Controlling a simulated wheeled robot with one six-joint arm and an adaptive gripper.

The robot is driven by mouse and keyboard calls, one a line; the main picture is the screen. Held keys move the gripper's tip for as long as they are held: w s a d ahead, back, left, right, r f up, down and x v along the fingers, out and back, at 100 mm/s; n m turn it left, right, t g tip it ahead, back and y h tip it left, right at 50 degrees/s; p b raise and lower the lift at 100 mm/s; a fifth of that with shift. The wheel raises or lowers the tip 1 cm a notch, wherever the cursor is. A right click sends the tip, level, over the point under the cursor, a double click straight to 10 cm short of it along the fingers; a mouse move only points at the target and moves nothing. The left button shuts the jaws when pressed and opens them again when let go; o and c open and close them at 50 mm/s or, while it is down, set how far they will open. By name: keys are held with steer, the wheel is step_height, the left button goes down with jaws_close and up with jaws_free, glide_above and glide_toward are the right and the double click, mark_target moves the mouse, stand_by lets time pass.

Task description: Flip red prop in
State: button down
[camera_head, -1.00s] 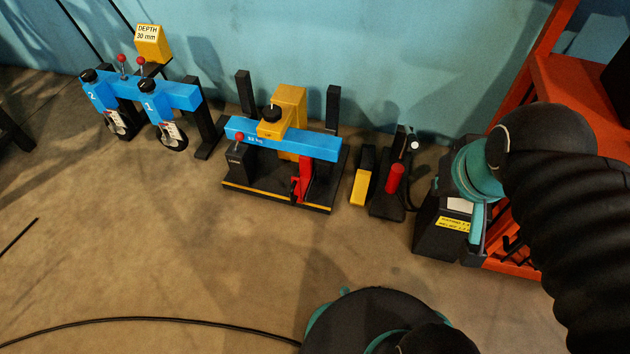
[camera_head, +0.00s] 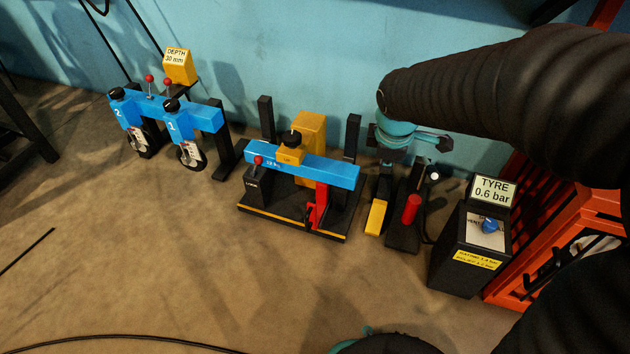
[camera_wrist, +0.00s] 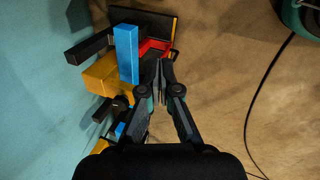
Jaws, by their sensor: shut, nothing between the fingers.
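The red prop (camera_head: 320,205) stands upright under the right part of the blue beam (camera_head: 335,171), on a black base edged in yellow (camera_head: 275,216). In the wrist view a red part (camera_wrist: 152,46) shows beside the end of the blue beam (camera_wrist: 126,52), partly covered by it. My gripper (camera_wrist: 166,72) is shut and empty, its fingertips just below the red part in the wrist picture. I cannot tell the height gap, and no contact is clear. In the head view my fingers cannot be made out below my wrist.
A pedal unit with a yellow pedal (camera_head: 376,217) and a red cylinder (camera_head: 411,209) stands right of the base. Further right are a black TYRE box (camera_head: 468,250) and an orange rack (camera_head: 560,235). A blue two-dial frame (camera_head: 200,115) stands left.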

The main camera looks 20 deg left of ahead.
steer(key=w+a+f+n+g, duration=0.1)
steer(key=w+a+f+n, duration=0.2)
steer(key=a+f+n, duration=1.7)
steer(key=w+a+f+m+b, duration=0.1)
steer(key=w+f+m+b, duration=0.2)
steer(key=f, duration=1.1)
steer(key=shift+w+a, duration=0.15)
steer(key=shift+w, duration=1.5)
